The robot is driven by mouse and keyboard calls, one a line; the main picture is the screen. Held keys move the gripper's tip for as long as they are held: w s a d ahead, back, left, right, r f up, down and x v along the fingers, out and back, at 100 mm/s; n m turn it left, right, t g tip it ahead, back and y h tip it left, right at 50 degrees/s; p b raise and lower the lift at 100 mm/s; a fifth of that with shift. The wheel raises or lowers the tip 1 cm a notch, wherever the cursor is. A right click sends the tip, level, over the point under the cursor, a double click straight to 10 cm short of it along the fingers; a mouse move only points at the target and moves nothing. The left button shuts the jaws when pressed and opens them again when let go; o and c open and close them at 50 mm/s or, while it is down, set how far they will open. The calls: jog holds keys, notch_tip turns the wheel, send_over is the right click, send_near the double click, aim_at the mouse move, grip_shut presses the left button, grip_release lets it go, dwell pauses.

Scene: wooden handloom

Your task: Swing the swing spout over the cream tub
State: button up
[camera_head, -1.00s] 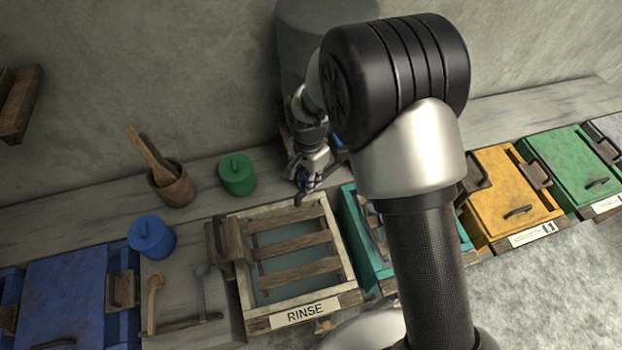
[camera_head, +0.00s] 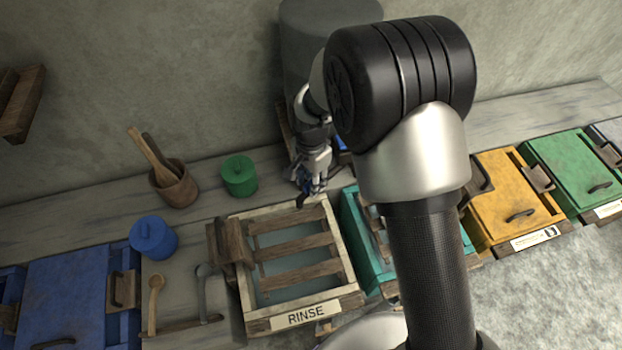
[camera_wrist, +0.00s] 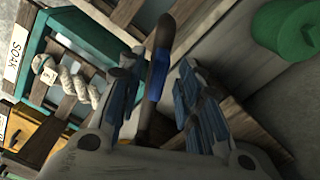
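The cream tub (camera_head: 341,252), labelled RINSE, stands at the middle front of the bench in the head view, with wooden slats across it. Part of its frame shows at the top of the wrist view. The swing spout (camera_wrist: 165,33) is a dark bar with a blue grip; its dark tip (camera_head: 301,202) shows near the tub's back edge in the head view. My gripper (camera_wrist: 158,92) is open, its fingers on either side of the spout's blue grip. The grip lies nearer the left finger; I cannot tell if they touch. My gripper (camera_head: 312,184) partly hides the spout in the head view.
A teal tub (camera_head: 352,232) stands right of the cream tub, partly behind my arm. A green pot (camera_head: 239,176), blue pot (camera_head: 152,237) and wooden cup (camera_head: 174,187) stand to the left. A grey drum (camera_head: 309,50) stands behind my gripper.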

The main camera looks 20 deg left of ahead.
notch_tip(320, 180, up, 12)
dwell(0.4)
jog(key=shift+f, duration=0.15)
